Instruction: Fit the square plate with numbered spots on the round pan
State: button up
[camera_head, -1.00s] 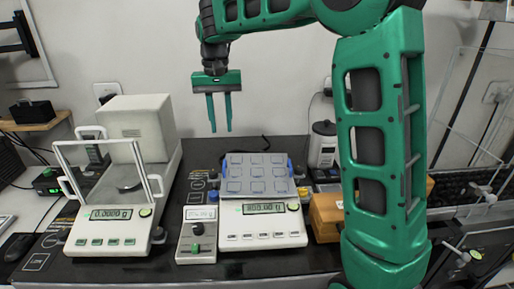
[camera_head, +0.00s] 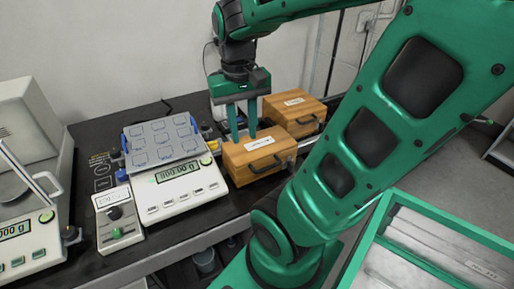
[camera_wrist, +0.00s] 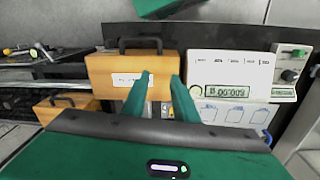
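A grey square plate (camera_head: 160,141) with rows of square outlines and blue side pieces lies on top of the middle balance (camera_head: 185,190). I cannot read numbers on its spots. Part of it shows in the wrist view (camera_wrist: 233,113). Any pan under it is hidden. A dark round pan (camera_head: 10,189) shows inside the glass-fronted balance at the left edge, partly cut off. My gripper (camera_head: 243,139) is open and empty, fingers down, at the front wooden box, right of the plate. Its fingers (camera_wrist: 160,82) also show apart in the wrist view. I cannot tell whether they touch the box.
The front wooden box (camera_head: 240,167) with a dark handle stands right of the middle balance. A second wooden box (camera_head: 292,103) stands behind it. A small device with a knob (camera_head: 118,217) stands left of the balance. A green-framed case (camera_head: 440,235) fills the lower right.

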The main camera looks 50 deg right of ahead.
jog(key=shift+y, duration=0.3)
jog(key=s+f, duration=0.1)
jog(key=s, duration=0.1)
jog(key=s+f, duration=0.2)
jog(key=s, duration=0.1)
jog(key=shift+s+a+f, duration=0.1)
jog(key=shift+s+f, duration=0.05)
jog(key=shift+s, duration=0.2)
jog(key=shift+w+f, duration=0.2)
jog(key=shift+w, duration=0.45)
